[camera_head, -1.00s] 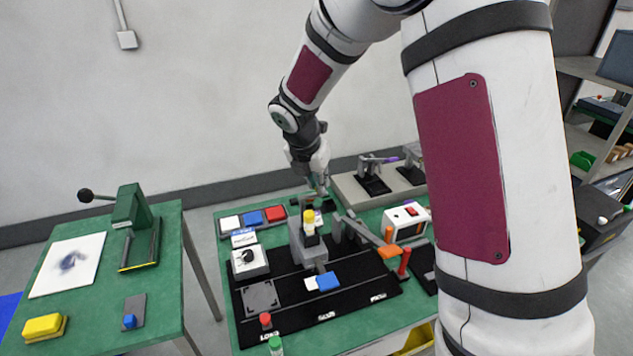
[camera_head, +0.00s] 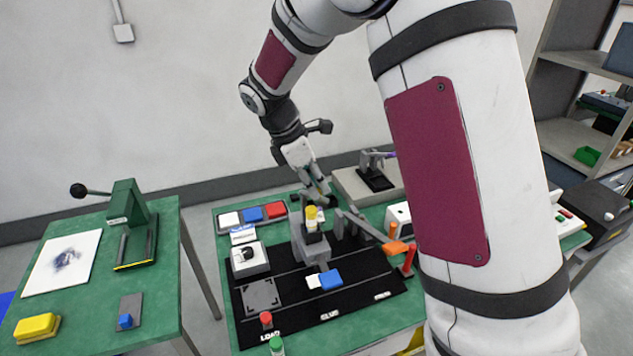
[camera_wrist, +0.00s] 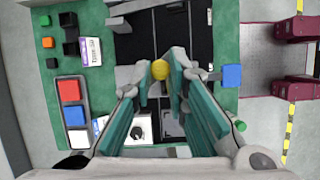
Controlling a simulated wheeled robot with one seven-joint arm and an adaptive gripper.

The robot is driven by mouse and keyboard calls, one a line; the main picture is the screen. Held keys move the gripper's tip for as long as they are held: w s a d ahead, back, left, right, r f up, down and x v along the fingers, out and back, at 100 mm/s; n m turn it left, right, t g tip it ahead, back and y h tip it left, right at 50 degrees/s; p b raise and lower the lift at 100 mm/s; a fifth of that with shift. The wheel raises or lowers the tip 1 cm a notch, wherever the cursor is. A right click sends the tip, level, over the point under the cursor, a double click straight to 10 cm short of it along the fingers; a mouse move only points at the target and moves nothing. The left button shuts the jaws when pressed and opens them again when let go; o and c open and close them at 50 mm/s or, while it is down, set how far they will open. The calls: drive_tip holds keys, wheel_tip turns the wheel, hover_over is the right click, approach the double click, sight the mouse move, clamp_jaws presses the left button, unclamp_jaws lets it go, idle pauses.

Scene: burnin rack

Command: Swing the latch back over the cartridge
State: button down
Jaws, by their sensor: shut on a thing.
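A grey fixture (camera_head: 311,250) stands on the black mat and carries a dark post with a yellow knob (camera_head: 311,213). I take the knob for the latch's handle. A white and blue block (camera_head: 329,280), perhaps the cartridge, lies at the fixture's front; its blue part also shows in the wrist view (camera_wrist: 232,77). My gripper (camera_head: 328,197) reaches down behind the fixture from the upper left. In the wrist view the yellow knob (camera_wrist: 160,69) shows between its teal fingers, which are shut on it as far as I can see. The exact contact is partly hidden.
A lever with an orange end (camera_head: 395,248) juts out right of the fixture. A tray (camera_head: 222,230) of white, blue and red blocks stands at the left. A dial box (camera_head: 250,263) is near it. A green press (camera_head: 132,225) is on the left table.

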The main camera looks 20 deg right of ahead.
drive_tip(key=shift+s+a+m+g+y+b, duration=0.1)
drive_tip(key=shift+a+m+g+y+b, duration=0.25)
drive_tip(key=shift+m, duration=1)
drive_tip(key=shift+s+a+m+g+y+b, duration=0.1)
drive_tip(key=shift+a+m+g+b, duration=0.4)
drive_tip(key=shift+m, duration=0.9)
drive_tip(key=shift+a+m+g+y+b, duration=0.25)
drive_tip(key=shift+a+m+g, duration=0.25)
drive_tip(key=shift+m, duration=0.85)
drive_tip(key=c, duration=1.5)
unclamp_jaws()
drive_tip(key=shift+c, duration=0.2)
